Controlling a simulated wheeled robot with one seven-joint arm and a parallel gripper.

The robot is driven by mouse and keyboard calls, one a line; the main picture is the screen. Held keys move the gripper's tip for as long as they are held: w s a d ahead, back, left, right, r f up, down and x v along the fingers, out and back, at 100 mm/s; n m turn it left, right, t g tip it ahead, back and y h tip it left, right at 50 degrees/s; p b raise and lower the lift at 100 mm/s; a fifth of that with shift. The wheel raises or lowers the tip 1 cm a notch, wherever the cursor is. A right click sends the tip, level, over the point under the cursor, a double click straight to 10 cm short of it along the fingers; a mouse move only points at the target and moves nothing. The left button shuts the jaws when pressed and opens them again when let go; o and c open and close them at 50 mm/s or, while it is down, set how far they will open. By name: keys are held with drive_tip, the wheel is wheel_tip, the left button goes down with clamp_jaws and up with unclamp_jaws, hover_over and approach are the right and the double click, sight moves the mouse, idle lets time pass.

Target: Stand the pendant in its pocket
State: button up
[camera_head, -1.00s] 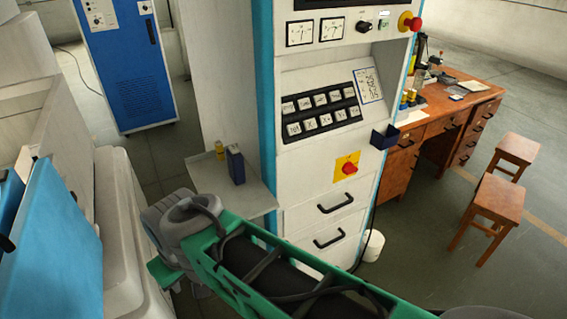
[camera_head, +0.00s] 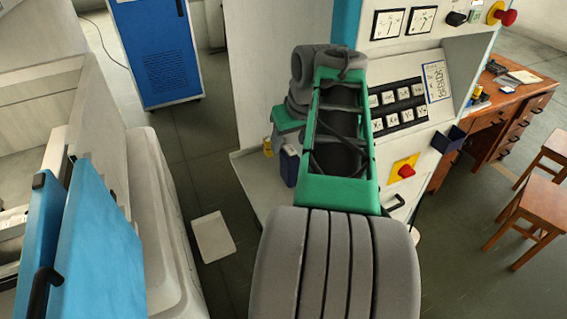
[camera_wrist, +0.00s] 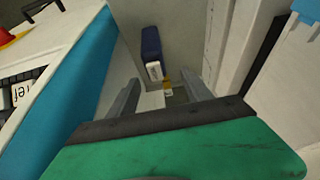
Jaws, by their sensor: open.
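A dark blue upright box (camera_head: 289,166), likely the pendant, stands on the pale shelf (camera_head: 247,177) beside the control cabinet. In the wrist view, a dark blue block (camera_wrist: 151,42) with a white end appears beyond the fingers; it looks like the same box. The dark blue open-topped pocket (camera_head: 448,140) is fixed to the right side of the cabinet and looks empty from here. My gripper (camera_wrist: 164,88) is open and empty, its fingers apart and short of the blue box.
A blue cabinet (camera_head: 157,52) stands behind. A wooden desk (camera_head: 525,103) and stools (camera_head: 537,215) are at right.

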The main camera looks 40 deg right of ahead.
sight(290, 150)
drive_tip(key=x, duration=0.5)
drive_tip(key=p+x, duration=0.1)
drive_tip(key=x, duration=0.1)
drive_tip(key=shift+s+d+f, duration=0.2)
drive_tip(key=shift+d+f, duration=0.05)
drive_tip(key=shift+d, duration=0.1)
drive_tip(key=shift+c, duration=0.4)
clamp_jaws()
